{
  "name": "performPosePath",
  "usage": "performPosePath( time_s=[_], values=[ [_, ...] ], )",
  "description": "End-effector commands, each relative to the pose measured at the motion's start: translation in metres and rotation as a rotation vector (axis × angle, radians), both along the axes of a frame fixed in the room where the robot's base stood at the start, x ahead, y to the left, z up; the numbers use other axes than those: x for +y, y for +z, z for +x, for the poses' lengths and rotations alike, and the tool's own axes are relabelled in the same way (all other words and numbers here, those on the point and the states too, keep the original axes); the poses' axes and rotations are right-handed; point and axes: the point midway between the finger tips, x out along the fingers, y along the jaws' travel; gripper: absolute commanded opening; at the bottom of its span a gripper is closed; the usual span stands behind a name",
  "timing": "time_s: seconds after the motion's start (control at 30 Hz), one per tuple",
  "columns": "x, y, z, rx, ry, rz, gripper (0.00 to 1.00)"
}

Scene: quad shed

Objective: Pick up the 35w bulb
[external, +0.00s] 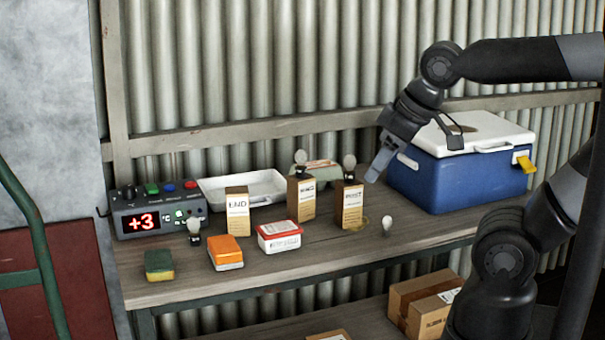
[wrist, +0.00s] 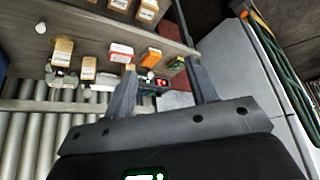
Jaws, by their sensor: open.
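Several bulbs are in the external view, and I cannot read a wattage on any. One bulb (external: 387,226) is on the bench in front of the cooler. One bulb (external: 349,162) shows at the top of the "POST" carton (external: 349,206), and another (external: 300,157) at the top of the middle carton (external: 301,198). A bulb (external: 194,230) with a dark base stands by the control box. My gripper (external: 415,158) is open and empty, above the bench by the cooler. In the wrist view its fingers (wrist: 160,72) are spread, with a pale bulb (wrist: 150,75) seen far beyond them.
A blue cooler (external: 450,185) with a white lid stands right, close to my gripper. A white tray (external: 265,203), an "END" carton (external: 238,212), a control box (external: 160,212) showing +3, orange (external: 226,251) and red-white (external: 279,236) packs and a sponge (external: 159,265) fill the left bench.

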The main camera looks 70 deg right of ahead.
Motion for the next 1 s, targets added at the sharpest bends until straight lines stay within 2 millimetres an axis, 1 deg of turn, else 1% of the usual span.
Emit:
performPosePath(
  time_s=[0.37,0.43,0.63,0.7,0.77,0.87,0.97,1.0],
  values=[
    [0.000,0.000,0.000,0.000,0.000,0.000,0.52],
    [0.000,0.000,0.000,0.000,0.000,0.000,0.56],
    [0.000,0.000,0.000,0.000,0.000,0.000,0.56],
    [0.000,0.001,0.003,0.001,0.003,0.001,0.56],
    [0.000,0.004,0.009,0.005,0.007,0.002,0.56],
    [-0.001,0.009,0.028,0.015,0.021,0.006,0.56],
    [-0.003,0.016,0.057,0.026,0.041,0.011,0.56],
    [-0.004,0.018,0.070,0.030,0.050,0.012,0.56]
  ],
)
